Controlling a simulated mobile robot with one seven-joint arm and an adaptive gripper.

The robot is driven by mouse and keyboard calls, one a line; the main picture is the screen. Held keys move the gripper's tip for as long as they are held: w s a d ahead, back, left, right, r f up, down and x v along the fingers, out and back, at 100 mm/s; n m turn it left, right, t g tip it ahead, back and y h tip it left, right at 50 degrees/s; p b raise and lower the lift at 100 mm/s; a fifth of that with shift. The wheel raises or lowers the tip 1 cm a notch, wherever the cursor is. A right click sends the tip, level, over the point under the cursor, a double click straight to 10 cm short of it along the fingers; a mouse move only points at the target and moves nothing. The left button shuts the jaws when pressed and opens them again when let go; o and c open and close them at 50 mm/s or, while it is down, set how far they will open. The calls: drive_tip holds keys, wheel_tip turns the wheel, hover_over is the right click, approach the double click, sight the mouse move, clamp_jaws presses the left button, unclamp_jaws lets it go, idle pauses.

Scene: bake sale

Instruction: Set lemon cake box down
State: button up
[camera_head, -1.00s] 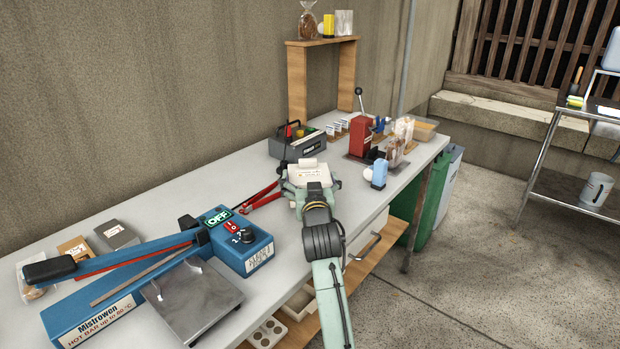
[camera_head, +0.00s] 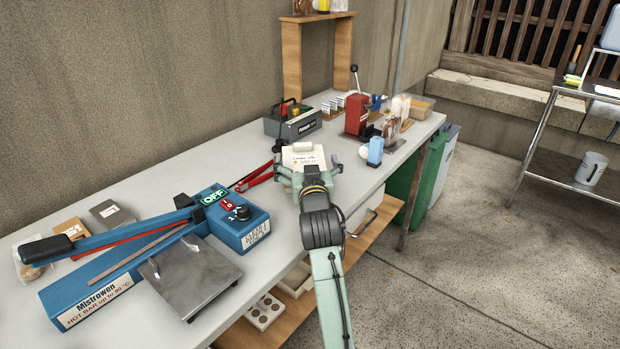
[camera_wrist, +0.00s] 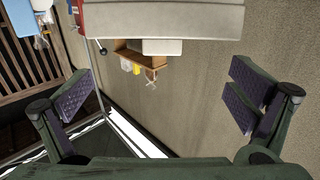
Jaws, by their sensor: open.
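The lemon cake box (camera_head: 305,160) is a small white carton with a printed label and a pale tab on top. It appears to stand upright on the grey-white worktop (camera_head: 225,165), beyond my wrist; its base is hidden by my gripper. My gripper (camera_head: 306,172) is open, its fingers spread left and right near the box's front. In the wrist view the picture is upside down. The box (camera_wrist: 165,18) fills the top there, and my two fingers stand wide apart below it, with a gap and no visible contact.
A red-handled tool (camera_head: 255,178) lies just left of the box. A blue heat sealer (camera_head: 240,220) takes up the near left. A grey toolbox (camera_head: 293,122), a red press (camera_head: 356,115) and a light-blue item (camera_head: 375,152) stand behind and to the right.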

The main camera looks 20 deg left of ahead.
drive_tip(key=b+v, duration=0.1)
drive_tip(key=v, duration=0.7)
drive_tip(key=shift+r, duration=0.1)
